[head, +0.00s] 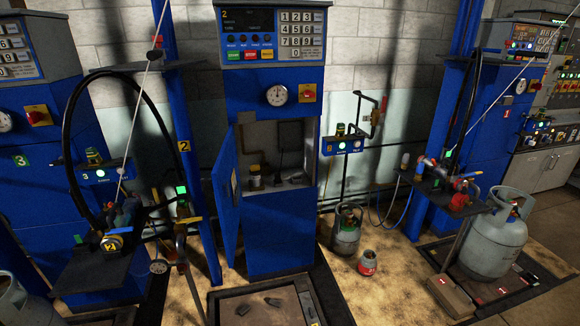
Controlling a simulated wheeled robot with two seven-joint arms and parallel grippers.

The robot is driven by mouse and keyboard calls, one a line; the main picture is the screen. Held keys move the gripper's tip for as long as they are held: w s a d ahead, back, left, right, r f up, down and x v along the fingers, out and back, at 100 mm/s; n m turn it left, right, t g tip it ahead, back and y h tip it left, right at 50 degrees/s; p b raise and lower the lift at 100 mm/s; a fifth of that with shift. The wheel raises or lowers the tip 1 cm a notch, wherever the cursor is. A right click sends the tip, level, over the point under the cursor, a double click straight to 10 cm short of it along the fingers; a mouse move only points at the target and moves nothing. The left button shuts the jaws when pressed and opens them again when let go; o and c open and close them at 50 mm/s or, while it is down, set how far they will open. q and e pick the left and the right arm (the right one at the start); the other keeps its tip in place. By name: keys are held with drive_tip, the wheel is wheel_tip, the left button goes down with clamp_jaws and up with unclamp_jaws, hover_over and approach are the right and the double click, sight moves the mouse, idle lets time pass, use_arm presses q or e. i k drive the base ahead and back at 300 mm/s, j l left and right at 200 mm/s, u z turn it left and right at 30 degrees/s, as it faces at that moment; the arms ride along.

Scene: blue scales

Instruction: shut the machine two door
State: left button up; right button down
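Machine two (270,225) is the blue cabinet in the middle of the head view, with a "2" at the top left of its panel. Its blue door (226,185) stands open on the left side of the cabinet opening, swung out toward me and seen nearly edge-on. The grey compartment (290,135) behind it is exposed. A small dark jar-like item with a yellow top (255,177) and some dark fittings are inside. Neither of my grippers is in view.
A dark platform (255,305) with small loose pieces lies in front of machine two. A shelf with hose fittings (115,240) juts out at left. A small gas cylinder (347,230) and a red-and-white canister (367,262) stand at right; a large grey cylinder (490,240) stands farther right.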

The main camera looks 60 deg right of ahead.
sight(230, 209)
drive_tip(key=i+z, duration=0.4)
drive_tip(key=i+j+z, duration=0.1)
drive_tip(key=z, duration=0.35)
drive_tip(key=i+j+z, duration=0.2)
drive_tip(key=i+z, duration=0.2)
drive_tip(key=i+j+z, duration=0.2)
drive_tip(key=z, duration=0.2)
drive_tip(key=i+j+z, duration=0.15)
drive_tip(key=j+z, duration=0.3)
drive_tip(key=i+j+z, duration=0.15)
drive_tip(key=j+z, duration=0.25)
